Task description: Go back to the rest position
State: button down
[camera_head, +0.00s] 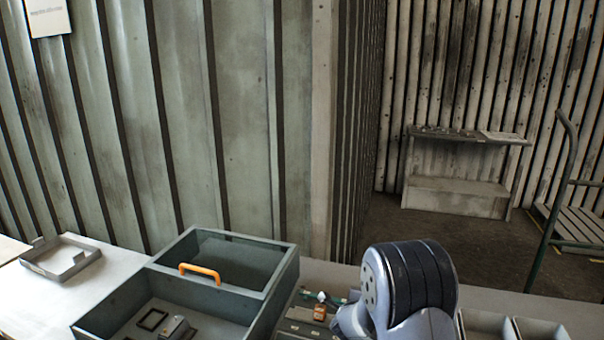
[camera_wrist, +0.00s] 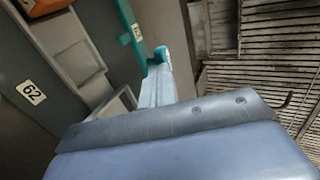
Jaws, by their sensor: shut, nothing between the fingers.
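In the wrist view, my gripper (camera_wrist: 158,75) shows as narrow pale grey fingers reaching up from a blue-grey body. The fingers are shut with nothing held. In the head view my arm's rounded joint stands at the bottom centre right, and my gripper is not visible there.
A grey box (camera_head: 215,286) with an orange handle (camera_head: 199,272) stands on the table left of my arm. A shallow tray (camera_head: 61,258) lies farther left. Small parts (camera_head: 320,309) lie close beside my arm. Pale bins (camera_head: 540,329) are right. A trolley (camera_head: 548,215) stands beyond.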

jog(key=shift+s+a, duration=0.15)
jog(key=shift+s, duration=0.3)
jog(key=shift+s+a, duration=0.3)
jog(key=shift+s, duration=0.5)
jog(key=shift+r, duration=0.1)
jog(key=shift+w, duration=0.1)
